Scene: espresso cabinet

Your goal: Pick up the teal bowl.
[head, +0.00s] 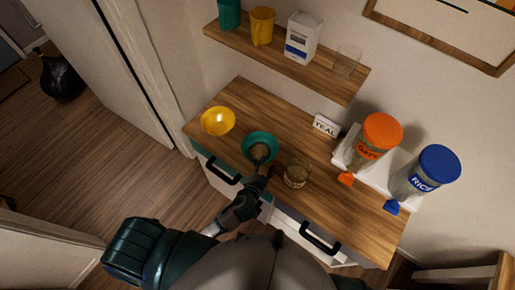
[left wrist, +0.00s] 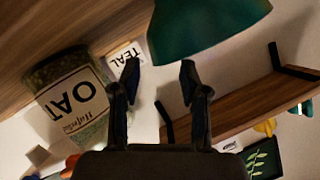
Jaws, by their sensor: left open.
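The teal bowl (head: 273,143) sits on the wooden cabinet top (head: 222,98) near its front edge. Something brownish shows inside it. My left gripper (head: 261,166) is at the bowl's near side, with its tip over or against the rim; I cannot tell whether it touches. In the left wrist view the bowl (left wrist: 205,32) fills the top, just beyond the fingertips. The left gripper (left wrist: 160,75) has its fingers apart and nothing is clearly held between them. The right gripper is not in view.
A yellow bowl (head: 218,121) stands left of the teal bowl. A jar (head: 296,174) stands close on the right; an OAT jar (left wrist: 70,97) shows in the wrist view. A TEAL sign (head: 326,126) and two dispensers (head: 377,139) are behind right. A shelf (head: 333,89) hangs above.

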